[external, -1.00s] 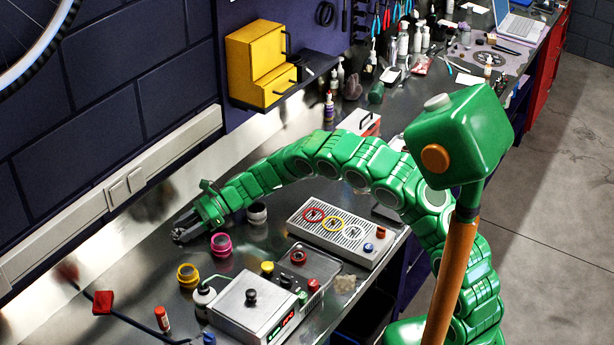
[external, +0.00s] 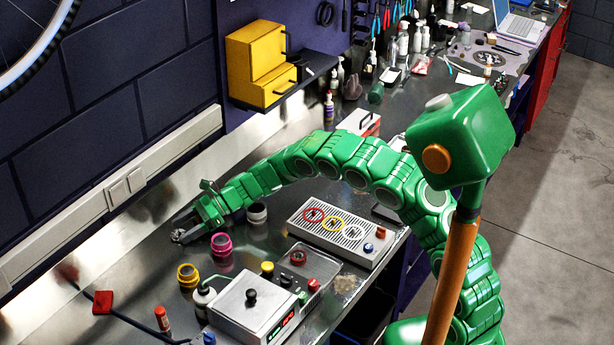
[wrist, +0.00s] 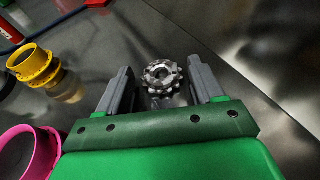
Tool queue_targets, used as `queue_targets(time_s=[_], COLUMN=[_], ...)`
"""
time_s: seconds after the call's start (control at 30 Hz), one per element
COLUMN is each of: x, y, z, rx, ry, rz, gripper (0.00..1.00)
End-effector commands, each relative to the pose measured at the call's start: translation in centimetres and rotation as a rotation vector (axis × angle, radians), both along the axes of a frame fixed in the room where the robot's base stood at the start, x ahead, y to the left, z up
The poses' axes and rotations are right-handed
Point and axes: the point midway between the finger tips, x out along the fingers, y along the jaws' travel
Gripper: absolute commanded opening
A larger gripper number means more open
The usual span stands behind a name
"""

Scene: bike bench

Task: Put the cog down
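The cog (wrist: 161,77) is a small grey metal toothed ring with a hole. In the wrist view it sits between the fingertips of my gripper (wrist: 158,67), with a gap on either side. My gripper is open around it. The cog appears to rest on the dark, shiny bench top, with a reflection beside it. In the external view my gripper (external: 184,226) is low over the bench near the wall, and the cog (external: 177,237) shows small at its tips.
A pink ring-shaped cup (external: 222,244) and a yellow one (external: 188,275) stand close to my gripper, with a grey-white one (external: 257,213) beside my wrist. A slotted tray (external: 340,228) with coloured rings and a grey box (external: 252,308) stand to the right. Bench toward the wall is clear.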

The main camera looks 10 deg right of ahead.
Motion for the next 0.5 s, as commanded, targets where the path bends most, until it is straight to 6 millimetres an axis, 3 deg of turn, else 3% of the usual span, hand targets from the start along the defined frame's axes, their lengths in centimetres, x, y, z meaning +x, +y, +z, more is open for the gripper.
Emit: queue_targets(time_s=[0.03,0.1,0.5], x=[-1.11,-1.15,-0.95], y=[-0.74,-0.77,-1.49], z=[-3.31,-3.37,-3.26], rx=[-0.044,-0.044,-0.047], ry=[0.034,0.035,0.037], rz=[0.009,0.009,0.007], gripper=[0.75,0.81,0.81])
